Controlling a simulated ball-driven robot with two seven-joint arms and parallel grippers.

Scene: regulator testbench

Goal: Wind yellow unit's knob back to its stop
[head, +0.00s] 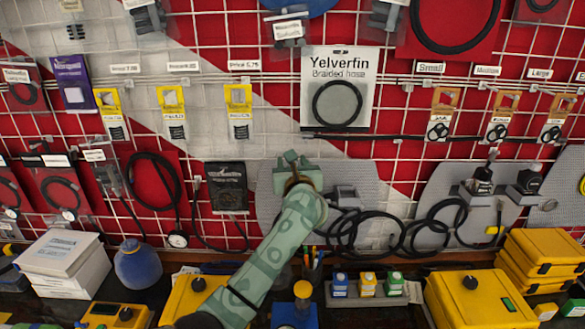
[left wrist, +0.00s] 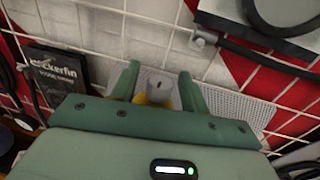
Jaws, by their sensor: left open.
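In the left wrist view a grey knob (left wrist: 155,82) with a small dark mark shows in front of a yellow body (left wrist: 153,100), on a grey perforated panel. My left gripper (left wrist: 160,92) is open, with one green finger on each side of the knob. Gaps show between the fingers and the knob; whether the tips reach around it I cannot tell. In the head view my left gripper (head: 292,160) is up at the wall panel (head: 362,172), and hides the knob and most of what lies behind it. My right gripper is not in view.
A grey box (head: 345,195) and black looped hoses (head: 360,232) are right of my gripper. A black packet (head: 226,186) hangs left. Below, the bench is crowded: a yellow case with a black knob (head: 460,300), a blue unit (head: 293,316) and a white box stack (head: 62,265).

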